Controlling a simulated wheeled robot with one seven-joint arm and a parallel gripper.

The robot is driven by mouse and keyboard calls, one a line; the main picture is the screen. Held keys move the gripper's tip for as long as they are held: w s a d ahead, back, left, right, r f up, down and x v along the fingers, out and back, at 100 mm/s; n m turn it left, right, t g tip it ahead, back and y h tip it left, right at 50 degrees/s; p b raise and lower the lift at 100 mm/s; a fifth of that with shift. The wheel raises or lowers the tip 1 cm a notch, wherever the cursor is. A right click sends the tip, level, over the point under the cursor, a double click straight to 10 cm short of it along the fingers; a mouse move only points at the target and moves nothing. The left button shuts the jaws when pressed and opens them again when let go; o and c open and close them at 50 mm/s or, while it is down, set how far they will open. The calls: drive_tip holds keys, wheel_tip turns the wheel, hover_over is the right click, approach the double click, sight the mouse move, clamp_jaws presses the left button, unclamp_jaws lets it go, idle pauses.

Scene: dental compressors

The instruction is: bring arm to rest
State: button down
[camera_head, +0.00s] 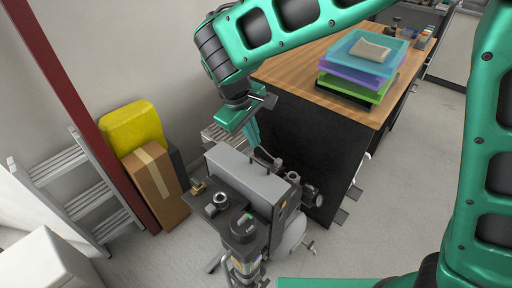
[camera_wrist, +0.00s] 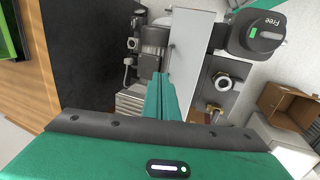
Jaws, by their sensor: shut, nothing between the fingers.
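My gripper (camera_head: 254,136) hangs from the green arm above the back of the grey dental compressor (camera_head: 245,180) in the head view. Its fingers (camera_wrist: 165,97) are together and empty in the wrist view, pointing at the compressor's grey box (camera_wrist: 192,55). I cannot tell how far the fingertips are from the box. The compressor also shows a dark round knob (camera_head: 244,228), which carries a green mark and the word "Free" in the wrist view (camera_wrist: 257,36).
A wooden-topped desk (camera_head: 300,72) with black sides stands right of the compressor, bearing stacked coloured trays (camera_head: 352,82). At left are a cardboard box (camera_head: 155,185), a yellow object (camera_head: 132,125), a dark red post (camera_head: 75,100) and a metal ladder (camera_head: 75,185). Open floor (camera_head: 375,225) lies at right.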

wheel_tip(320, 180, up, 7)
drive_tip(key=s+d+r+m+g, duration=0.15)
drive_tip(key=d+m, duration=0.25)
drive_tip(key=d, duration=1.1)
drive_tip(key=s+d+m+g, duration=0.15)
drive_tip(key=d+m, duration=0.25)
drive_tip(key=d, duration=1.2)
drive_tip(key=s+d+f+m+y, duration=0.1)
drive_tip(key=s+d+m, duration=0.3)
drive_tip(key=s, duration=0.6)
drive_tip(key=s+d+f+m+y, duration=0.1)
drive_tip(key=s+d+f+m, duration=0.2)
drive_tip(key=s+d, duration=0.6)
drive_tip(key=shift+s+m, duration=0.9)
drive_tip(key=shift+s, duration=0.1)
